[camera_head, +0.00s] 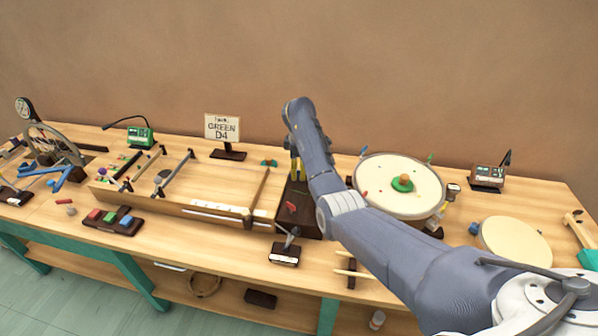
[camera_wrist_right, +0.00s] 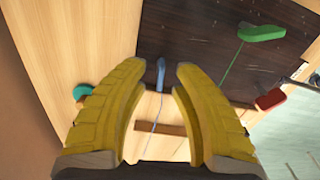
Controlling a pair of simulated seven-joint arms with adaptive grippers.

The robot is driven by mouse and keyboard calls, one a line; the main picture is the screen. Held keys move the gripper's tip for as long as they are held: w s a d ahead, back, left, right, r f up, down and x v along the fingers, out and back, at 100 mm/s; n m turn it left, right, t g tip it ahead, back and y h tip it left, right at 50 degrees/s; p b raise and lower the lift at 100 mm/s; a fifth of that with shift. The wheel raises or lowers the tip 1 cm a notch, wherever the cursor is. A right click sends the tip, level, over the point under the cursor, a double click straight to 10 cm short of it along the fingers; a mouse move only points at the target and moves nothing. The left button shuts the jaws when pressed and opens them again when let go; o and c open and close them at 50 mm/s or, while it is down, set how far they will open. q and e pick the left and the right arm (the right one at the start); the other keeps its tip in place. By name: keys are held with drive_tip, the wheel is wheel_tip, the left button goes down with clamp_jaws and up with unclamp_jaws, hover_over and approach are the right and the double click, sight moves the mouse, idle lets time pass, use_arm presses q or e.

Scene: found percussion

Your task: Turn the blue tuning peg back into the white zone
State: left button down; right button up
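The blue tuning peg (camera_wrist_right: 160,74) stands on a dark board (camera_wrist_right: 190,35) in the right wrist view, with a thin blue line running from it. My right gripper (camera_wrist_right: 166,69) is open, its yellow fingertips on either side of the peg, with a gap visible. I cannot tell whether either finger touches it. In the head view my right gripper (camera_head: 296,170) is over the back of the dark board (camera_head: 308,226), partly hidden by my arm; the blue peg is not visible there. I cannot make out the white zone. My left gripper is not in view.
A green peg (camera_wrist_right: 262,33) and a red peg (camera_wrist_right: 270,99) stand on the same board. A teal knob (camera_wrist_right: 82,92) is beside the left finger. A sign (camera_head: 222,127) stands behind the wooden soundboard (camera_head: 225,180); a round drum (camera_head: 385,180) is to the right.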

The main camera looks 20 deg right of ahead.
clamp_jaws()
drive_tip(key=shift+a+n, duration=0.1)
drive_tip(key=shift+n, duration=0.2)
